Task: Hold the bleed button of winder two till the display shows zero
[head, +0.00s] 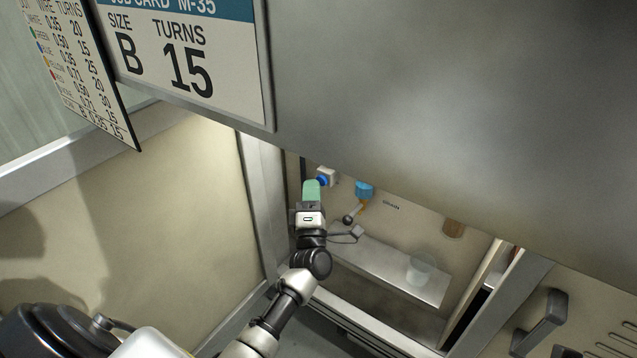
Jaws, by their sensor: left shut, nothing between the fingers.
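My left gripper (311,188) is shut and empty, with pale green fingers. It reaches into an open bay of the cabinet. A small white box (327,174) with a round blue button-like part (322,181) is just right of the fingertips. I cannot tell whether the fingers touch it. No label shows that it is the bleed button or winder two, and no display reading is visible. My right gripper is not in view.
A grey metal panel (430,90) hangs above the bay, with a job card (190,60) reading "B" and "15". Inside the bay are a blue fitting (364,189), a metal shelf (385,265) and a clear cup (420,269). A dark handle (541,322) is at lower right.

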